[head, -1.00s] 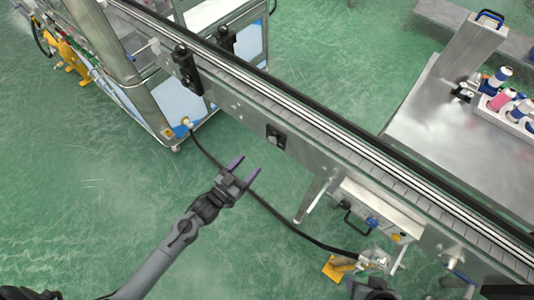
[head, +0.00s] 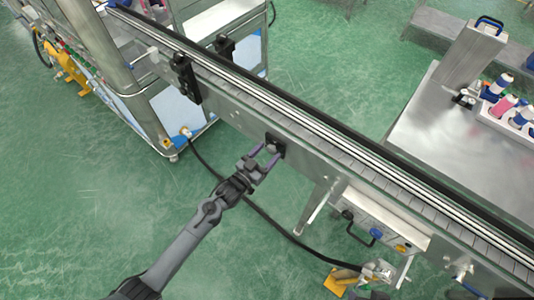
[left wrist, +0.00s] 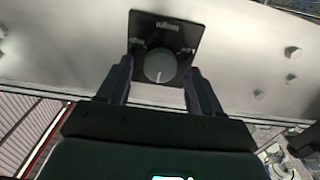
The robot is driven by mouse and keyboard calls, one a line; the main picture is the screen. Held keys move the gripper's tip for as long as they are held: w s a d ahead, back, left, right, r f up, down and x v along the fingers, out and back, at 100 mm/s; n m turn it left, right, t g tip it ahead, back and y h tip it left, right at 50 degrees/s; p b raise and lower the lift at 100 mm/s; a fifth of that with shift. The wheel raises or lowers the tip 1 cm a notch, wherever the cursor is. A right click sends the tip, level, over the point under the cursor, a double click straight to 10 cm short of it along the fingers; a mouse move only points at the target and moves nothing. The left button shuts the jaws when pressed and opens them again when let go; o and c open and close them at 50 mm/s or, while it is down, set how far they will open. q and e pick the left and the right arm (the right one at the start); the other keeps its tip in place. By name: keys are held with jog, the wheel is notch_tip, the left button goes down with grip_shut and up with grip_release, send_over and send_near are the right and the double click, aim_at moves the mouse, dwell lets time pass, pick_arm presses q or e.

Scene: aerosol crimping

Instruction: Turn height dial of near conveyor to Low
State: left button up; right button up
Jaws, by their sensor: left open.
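The height dial (left wrist: 160,66) is a round grey knob with a white pointer line on a black square plate (left wrist: 178,25). The pointer faces down in the left wrist view. In the head view the dial plate (head: 276,140) is on the side of the near conveyor (head: 240,115). My left gripper (head: 265,153) is open, its purple-grey fingers pointing at the dial. In the left wrist view the fingers (left wrist: 160,85) stand on either side of the knob; I cannot tell whether they touch it. My right gripper is not clearly seen.
A black cable (head: 255,208) runs below the conveyor. A control box (head: 380,222) hangs under it at right. Black sensor blocks (head: 185,78) stand on its left part. A steel table (head: 440,125) with several bottles is behind it. Green floor is clear at front left.

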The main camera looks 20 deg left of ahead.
pick_arm(q)
jog(key=shift+w+d, duration=0.1)
jog(key=shift+w, duration=0.1)
jog(key=c, duration=1.1)
jog(key=shift+o, duration=0.2)
jog(key=shift+n, duration=0.3)
